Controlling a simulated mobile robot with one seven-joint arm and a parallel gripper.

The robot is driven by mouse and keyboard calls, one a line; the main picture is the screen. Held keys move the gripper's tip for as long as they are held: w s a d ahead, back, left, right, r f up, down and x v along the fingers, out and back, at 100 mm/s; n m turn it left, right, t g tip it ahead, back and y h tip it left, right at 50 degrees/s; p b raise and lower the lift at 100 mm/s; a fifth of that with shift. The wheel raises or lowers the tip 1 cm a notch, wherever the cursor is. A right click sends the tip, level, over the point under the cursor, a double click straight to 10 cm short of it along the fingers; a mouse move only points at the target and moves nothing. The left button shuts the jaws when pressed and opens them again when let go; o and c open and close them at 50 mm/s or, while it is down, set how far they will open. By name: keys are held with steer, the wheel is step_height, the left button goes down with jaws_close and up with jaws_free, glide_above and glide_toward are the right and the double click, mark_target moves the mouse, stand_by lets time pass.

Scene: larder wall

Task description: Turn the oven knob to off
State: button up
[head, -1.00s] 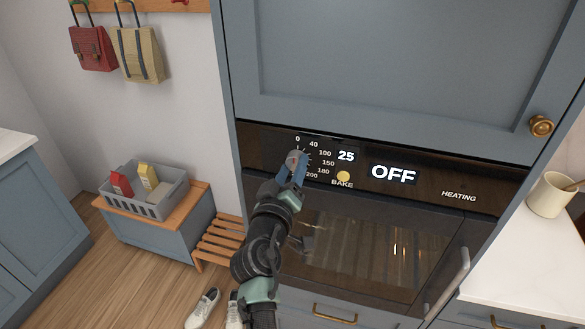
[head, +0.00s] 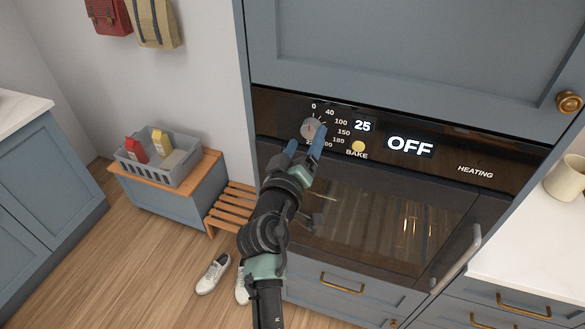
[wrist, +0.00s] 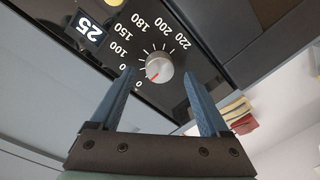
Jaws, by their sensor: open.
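The oven knob (head: 311,128) is a round grey-silver dial on the black oven panel (head: 470,155), inside a white number scale. In the wrist view the knob (wrist: 159,70) has a red mark pointing to the 0 end of the scale. The large display (head: 410,146) reads OFF and the small display (head: 362,126) reads 25. My gripper (head: 305,144) is open, its blue fingers just in front of and below the knob. In the wrist view my gripper (wrist: 159,84) holds nothing, and the knob appears beyond the fingertips, between them.
A yellow BAKE button (head: 358,146) sits right of the knob. The oven door (head: 385,205) with its handle (head: 462,262) is below the panel. A cream mug (head: 567,180) stands on the right counter. A grey basket (head: 160,165) sits on a low bench at left.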

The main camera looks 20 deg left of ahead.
steer(key=s+b, duration=0.2)
steer(key=s, duration=0.9)
steer(key=shift+d+r+b, duration=0.2)
steer(key=shift+d+b, duration=0.05)
steer(key=shift+b, duration=0.05)
